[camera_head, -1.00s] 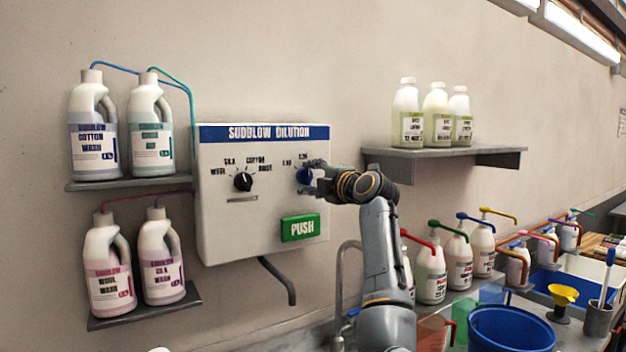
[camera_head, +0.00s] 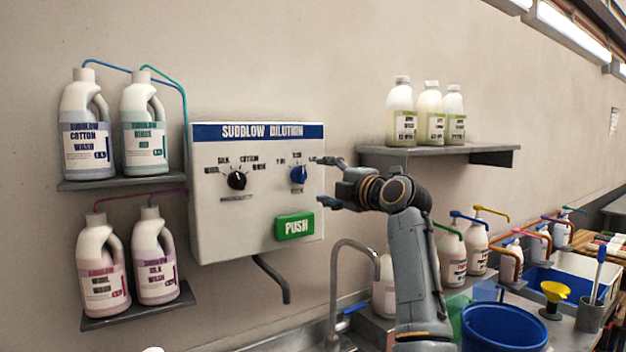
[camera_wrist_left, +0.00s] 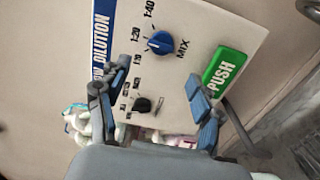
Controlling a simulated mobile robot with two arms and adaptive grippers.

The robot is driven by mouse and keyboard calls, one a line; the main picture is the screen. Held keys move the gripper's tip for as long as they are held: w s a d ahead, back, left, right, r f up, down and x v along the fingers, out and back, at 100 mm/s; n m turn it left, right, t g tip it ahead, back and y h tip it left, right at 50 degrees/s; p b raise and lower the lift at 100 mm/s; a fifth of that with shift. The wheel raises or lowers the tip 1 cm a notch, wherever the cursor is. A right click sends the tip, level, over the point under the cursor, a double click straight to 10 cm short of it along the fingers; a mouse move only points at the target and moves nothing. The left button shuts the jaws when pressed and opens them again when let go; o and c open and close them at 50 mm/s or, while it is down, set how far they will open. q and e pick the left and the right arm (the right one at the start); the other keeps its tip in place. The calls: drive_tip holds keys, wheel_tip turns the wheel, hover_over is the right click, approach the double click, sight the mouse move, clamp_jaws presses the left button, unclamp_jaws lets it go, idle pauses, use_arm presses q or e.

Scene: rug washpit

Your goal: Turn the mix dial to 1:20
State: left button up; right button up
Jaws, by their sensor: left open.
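The blue mix dial (camera_head: 298,174) is on the right half of the white Suddlow Dilution panel (camera_head: 215,225). The dial also shows in the left wrist view (camera_wrist_left: 160,43), with 1:40, 1:20 and 1:10 printed around it. Its white mark faces the 1:20 and 1:10 side; I cannot tell exactly where it rests. My left gripper (camera_head: 322,181) is open and empty, just right of the dial and apart from it. In the left wrist view its fingers (camera_wrist_left: 157,76) are spread below the dial. My right gripper is out of view.
A black selector dial (camera_head: 237,181) and a green PUSH button (camera_head: 295,226) are on the same panel. A shelf (camera_head: 440,150) with bottles is to the right. A tap (camera_head: 335,285), pump bottles and a blue bucket (camera_head: 505,328) are below.

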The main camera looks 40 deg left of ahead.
use_arm(q)
drive_tip(key=shift+v, duration=1.85)
drive_tip(key=shift+f, duration=0.1)
